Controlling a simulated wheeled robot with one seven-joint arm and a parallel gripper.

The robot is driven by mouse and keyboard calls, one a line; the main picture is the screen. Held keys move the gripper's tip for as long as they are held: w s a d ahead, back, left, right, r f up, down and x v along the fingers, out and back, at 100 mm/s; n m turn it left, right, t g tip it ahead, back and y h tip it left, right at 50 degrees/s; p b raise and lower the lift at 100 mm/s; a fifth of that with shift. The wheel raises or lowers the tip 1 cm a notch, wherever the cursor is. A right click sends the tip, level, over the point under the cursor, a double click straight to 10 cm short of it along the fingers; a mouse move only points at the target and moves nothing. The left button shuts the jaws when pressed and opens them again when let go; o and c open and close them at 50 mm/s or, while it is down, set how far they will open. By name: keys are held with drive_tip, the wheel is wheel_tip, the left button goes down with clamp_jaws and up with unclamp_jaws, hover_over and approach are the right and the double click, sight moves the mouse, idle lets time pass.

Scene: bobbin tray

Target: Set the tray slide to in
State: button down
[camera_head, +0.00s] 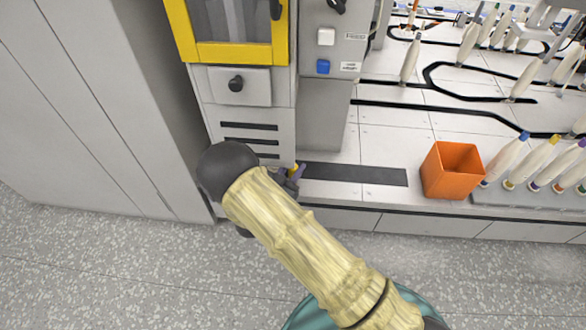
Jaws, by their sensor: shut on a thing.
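My gripper (291,176) is small and partly hidden behind my cream-sleeved forearm, at the lower right corner of the machine cabinet. It is shut on a small yellow piece (294,167), of which only a little shows; it may be the handle of the tray slide, but I cannot tell for sure. A dark flat strip (355,174) lies in the light worktop just right of my gripper. No other part of a tray slide can be made out, so its position cannot be told.
The cabinet has a yellow-framed window (235,53), a drawer with a black knob (236,84) and dark slots below. An orange bin (452,169) stands right of the strip, beside a rack of bobbins (535,163). Grey lockers (90,100) stand left. The speckled floor in front is clear.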

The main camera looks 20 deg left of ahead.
drive_tip(key=c, duration=1.2)
unclamp_jaws()
drive_tip(key=shift+o, duration=0.2)
drive_tip(key=p+v, duration=0.5)
drive_tip(key=v, duration=1.2)
drive_tip(key=shift+s+p, duration=0.25)
drive_tip(key=shift+p, duration=0.15)
drive_tip(key=shift+w+r, duration=0.1)
